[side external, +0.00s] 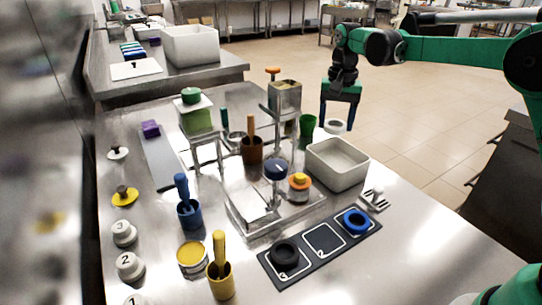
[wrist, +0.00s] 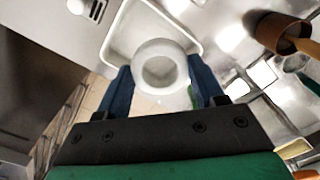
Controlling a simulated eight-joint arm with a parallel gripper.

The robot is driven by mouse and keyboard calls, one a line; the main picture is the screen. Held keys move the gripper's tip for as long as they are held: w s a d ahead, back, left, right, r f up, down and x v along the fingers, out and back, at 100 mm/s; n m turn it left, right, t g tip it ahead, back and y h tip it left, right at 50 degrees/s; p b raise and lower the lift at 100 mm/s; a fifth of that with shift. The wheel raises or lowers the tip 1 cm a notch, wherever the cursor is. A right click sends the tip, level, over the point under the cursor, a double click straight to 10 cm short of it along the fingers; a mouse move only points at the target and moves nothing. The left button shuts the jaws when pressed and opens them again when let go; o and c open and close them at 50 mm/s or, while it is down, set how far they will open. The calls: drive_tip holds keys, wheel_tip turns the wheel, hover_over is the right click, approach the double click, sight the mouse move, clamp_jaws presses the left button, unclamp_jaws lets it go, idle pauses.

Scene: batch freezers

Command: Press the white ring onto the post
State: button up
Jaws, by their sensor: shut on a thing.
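The white ring (side external: 335,125) is held in the fingers of my gripper (side external: 339,120), up in the air behind the white bin. In the wrist view the white ring (wrist: 160,47) sits between the two blue fingers (wrist: 160,85), its round hole facing the camera. I cannot tell for sure which part is the post. A steel stand (side external: 277,210) at mid-table has a vertical rod, a blue knob (side external: 276,170) and an orange piece with a yellow top (side external: 299,182). The ring is apart from all of these.
The white bin (side external: 338,165) stands between my gripper and the front of the table. A black tray (side external: 320,245) holds a black ring (side external: 285,253) and a blue ring (side external: 356,221); its middle square is empty. Tool cups (side external: 190,213) and a dispenser (side external: 200,122) stand to the left.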

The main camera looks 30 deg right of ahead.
hover_over(300, 176)
drive_tip(key=shift+w+d+f, duration=0.15)
drive_tip(key=shift+d+f, duration=0.15)
drive_tip(key=shift+f, duration=0.3)
drive_tip(key=shift+a+f, duration=0.15)
drive_tip(key=shift+a, duration=0.1)
drive_tip(key=shift+f, duration=2.5)
drive_tip(key=shift+f, duration=0.75)
drive_tip(key=o, duration=0.6)
drive_tip(key=c, duration=0.6)
drive_tip(key=shift+c, duration=0.2)
